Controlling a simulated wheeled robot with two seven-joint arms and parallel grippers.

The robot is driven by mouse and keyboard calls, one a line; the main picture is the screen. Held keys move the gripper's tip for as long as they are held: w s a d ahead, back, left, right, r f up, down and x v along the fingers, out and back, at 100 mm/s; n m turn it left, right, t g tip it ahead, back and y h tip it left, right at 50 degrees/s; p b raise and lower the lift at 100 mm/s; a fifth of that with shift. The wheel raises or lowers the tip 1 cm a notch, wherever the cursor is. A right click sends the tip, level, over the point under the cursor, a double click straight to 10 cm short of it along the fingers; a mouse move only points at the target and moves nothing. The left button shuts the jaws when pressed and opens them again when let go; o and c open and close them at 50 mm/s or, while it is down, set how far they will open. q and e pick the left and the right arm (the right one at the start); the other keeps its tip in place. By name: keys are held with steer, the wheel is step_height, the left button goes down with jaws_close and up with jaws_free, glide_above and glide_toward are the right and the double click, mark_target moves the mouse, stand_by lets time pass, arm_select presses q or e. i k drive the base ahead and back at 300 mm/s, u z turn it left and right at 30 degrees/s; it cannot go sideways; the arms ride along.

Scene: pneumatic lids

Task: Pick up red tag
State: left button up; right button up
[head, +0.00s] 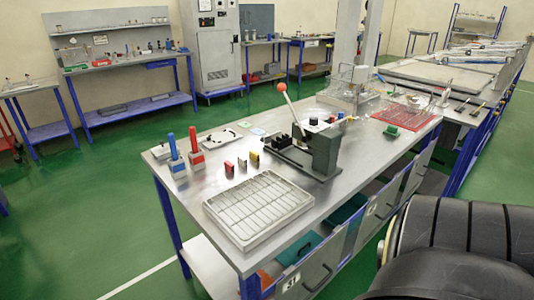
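A small red tag (228,167) stands upright on the grey metal workbench (206,187), behind the white tray. A dark red or brown tag (242,164) and a yellow tag (254,159) stand in a row to its right. Neither of my grippers is in view. A black, rounded arm part at the bottom right appears to be mine.
A white compartment tray (258,208) lies at the bench's front. A lever press (318,150) with a red-knobbed handle stands right of the tags. Blue (174,152) and red (194,146) handled tools stand left of them. A red mat (405,117) lies farther right.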

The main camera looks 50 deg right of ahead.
mark_target(229, 167)
steer(key=i, duration=2.4)
steer(key=z, duration=2.3)
